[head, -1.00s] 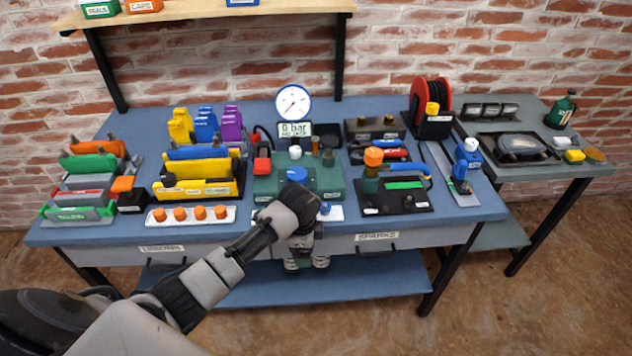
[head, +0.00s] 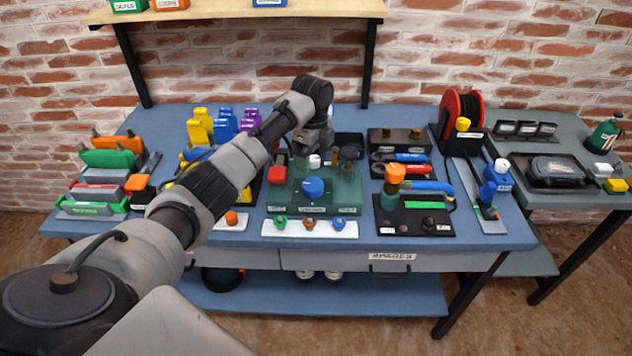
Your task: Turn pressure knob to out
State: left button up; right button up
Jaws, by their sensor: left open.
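A green test station (head: 345,192) stands near the front middle of the bench. On it are a large blue knob (head: 313,187) and, behind that, a smaller white knob (head: 315,161). I cannot read which one is the pressure knob, or its setting. My left gripper (head: 313,147) is open and points down over the back of the station, just behind the white knob. Its fingertips are small in the picture, and I cannot tell if they touch anything. The dial gauge and its display are hidden behind my left arm. My right gripper is not in view.
A white strip with green, orange and blue knobs (head: 338,224) lies in front of the station. To the right are a black tray with an orange-capped part (head: 394,174) and a red hose reel (head: 462,108). Coloured racks (head: 108,158) stand at the left.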

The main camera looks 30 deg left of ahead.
aim_at(312, 184)
pick_arm(q)
jog(key=f, duration=1)
jog(key=shift+s+f+p, duration=0.15)
jog(key=shift+s+p, duration=0.05)
jog(key=shift+p, duration=0.2)
jog(key=c, duration=0.9)
